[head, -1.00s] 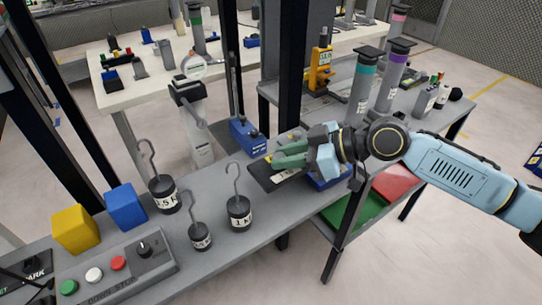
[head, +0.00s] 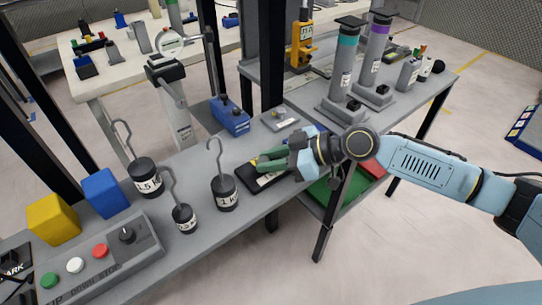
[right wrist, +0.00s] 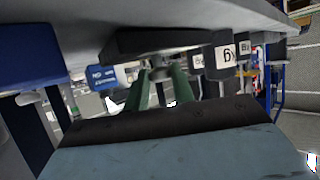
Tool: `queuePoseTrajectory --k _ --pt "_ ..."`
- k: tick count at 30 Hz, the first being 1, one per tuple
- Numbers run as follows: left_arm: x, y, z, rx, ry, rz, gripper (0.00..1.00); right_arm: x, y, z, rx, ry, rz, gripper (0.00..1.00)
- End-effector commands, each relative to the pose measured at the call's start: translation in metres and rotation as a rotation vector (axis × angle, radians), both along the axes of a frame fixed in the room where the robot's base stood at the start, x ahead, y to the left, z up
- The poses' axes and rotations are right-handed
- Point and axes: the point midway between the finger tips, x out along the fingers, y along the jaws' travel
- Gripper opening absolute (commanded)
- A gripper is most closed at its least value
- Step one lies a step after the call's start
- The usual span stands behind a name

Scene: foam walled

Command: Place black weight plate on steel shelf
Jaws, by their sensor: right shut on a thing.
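The black weight plate (head: 262,180) is a flat dark slab with a white label. My right gripper (head: 272,162) has green fingers and is shut on it, near the front edge of the grey metal shelf surface (head: 222,240). I cannot tell whether the plate touches that surface. In the right wrist view the green fingers (right wrist: 160,90) meet the dark plate (right wrist: 150,42), seen from low down. The fingers hide part of the plate in the head view. My left gripper is not in view.
Hooked weights (head: 225,192) stand left of the plate. A blue block (head: 230,118) and a small grey piece (head: 280,118) lie behind it. A button box (head: 100,255), yellow cube (head: 53,218) and blue cube (head: 105,192) are at left. A dark post (head: 271,60) rises behind.

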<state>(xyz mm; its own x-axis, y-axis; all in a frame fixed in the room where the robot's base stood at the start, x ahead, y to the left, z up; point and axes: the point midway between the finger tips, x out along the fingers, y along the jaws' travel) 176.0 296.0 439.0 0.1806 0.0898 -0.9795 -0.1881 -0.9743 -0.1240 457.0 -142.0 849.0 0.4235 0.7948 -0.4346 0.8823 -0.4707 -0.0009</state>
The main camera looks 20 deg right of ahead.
Motion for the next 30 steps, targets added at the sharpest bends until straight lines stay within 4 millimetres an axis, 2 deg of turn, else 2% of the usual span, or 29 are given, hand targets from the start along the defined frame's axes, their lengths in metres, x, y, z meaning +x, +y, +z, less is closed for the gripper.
queuePoseTrajectory --k 9,10,15,27,30 --pt "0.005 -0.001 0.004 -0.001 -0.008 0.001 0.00 0.001 0.001 0.001 0.005 -0.007 -0.001 0.00" --pt "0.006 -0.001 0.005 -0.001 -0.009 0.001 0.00 0.000 0.000 -0.002 0.000 0.000 0.000 0.27" --pt "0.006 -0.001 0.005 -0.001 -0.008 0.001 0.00 0.000 0.000 -0.002 0.000 0.000 0.000 0.46" --pt "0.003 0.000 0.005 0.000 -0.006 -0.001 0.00 0.000 0.000 0.002 -0.001 0.000 0.000 0.46" --pt "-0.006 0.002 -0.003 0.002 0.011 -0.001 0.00 -0.007 -0.016 0.007 -0.004 0.001 -0.003 0.46"
